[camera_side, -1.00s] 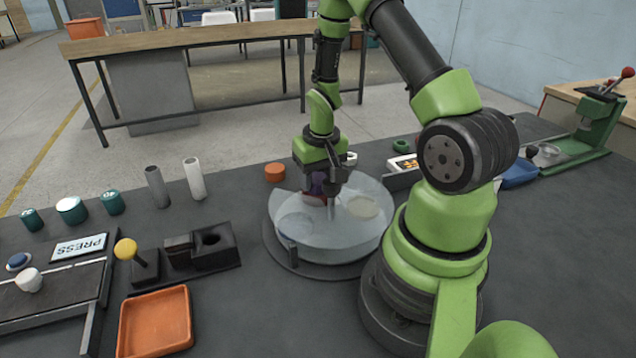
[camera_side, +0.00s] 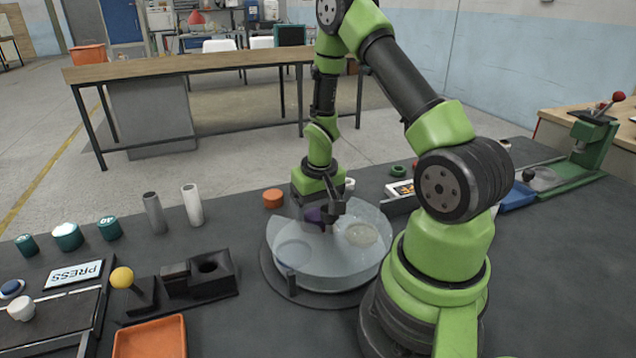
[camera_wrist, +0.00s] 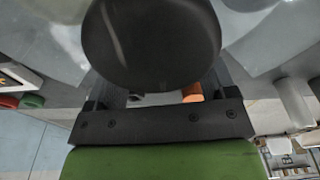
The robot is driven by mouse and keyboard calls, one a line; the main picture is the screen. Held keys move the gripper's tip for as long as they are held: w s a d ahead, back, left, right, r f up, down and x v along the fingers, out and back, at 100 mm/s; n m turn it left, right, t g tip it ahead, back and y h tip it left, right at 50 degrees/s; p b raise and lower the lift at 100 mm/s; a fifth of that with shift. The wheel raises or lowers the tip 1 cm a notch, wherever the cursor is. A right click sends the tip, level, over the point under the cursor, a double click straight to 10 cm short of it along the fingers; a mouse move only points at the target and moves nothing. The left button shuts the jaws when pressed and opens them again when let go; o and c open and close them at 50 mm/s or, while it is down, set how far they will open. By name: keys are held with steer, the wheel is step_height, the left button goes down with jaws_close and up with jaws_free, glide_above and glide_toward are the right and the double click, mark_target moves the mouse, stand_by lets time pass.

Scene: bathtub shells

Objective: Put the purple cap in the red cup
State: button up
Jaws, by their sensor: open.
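A purple thing (camera_side: 314,214), which looks like the cap, shows at the back of a round grey, partly see-through cover in the side view. My gripper (camera_side: 334,212) points down right beside it, over the gap in the cover. Its jaws are open. In the wrist view a large dark round thing (camera_wrist: 150,42) fills the space in front of my gripper. Its colour is too dark to tell whether it is the cap. I cannot pick out a red cup in either view; the gripper and cover may hide it.
The round cover (camera_side: 335,268) sits on a dark base. An orange-red puck (camera_side: 272,198) stands behind it. Grey (camera_side: 155,212) and white (camera_side: 192,204) tubes, a black block with a hole (camera_side: 212,272) and an orange tray (camera_side: 150,338) lie left. Dark table is free between them.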

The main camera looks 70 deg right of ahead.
steer(key=s+a+r+t, duration=0.1)
steer(key=a+r, duration=0.2)
steer(key=r, duration=0.4)
steer(key=a+r+n+t, duration=0.1)
steer(key=a+r, duration=0.3)
steer(key=r, duration=0.3)
steer(key=s+a+r+t, duration=0.1)
steer(key=a+r, duration=0.2)
steer(key=r, duration=0.4)
steer(key=s+a+r+n+t+y, duration=0.2)
steer(key=s+a+r, duration=0.4)
steer(key=a, duration=0.3)
steer(key=shift+s+a+n+t+y, duration=0.3)
steer(key=shift+s+t+y, duration=0.1)
steer(key=shift+s+t, duration=0.2)
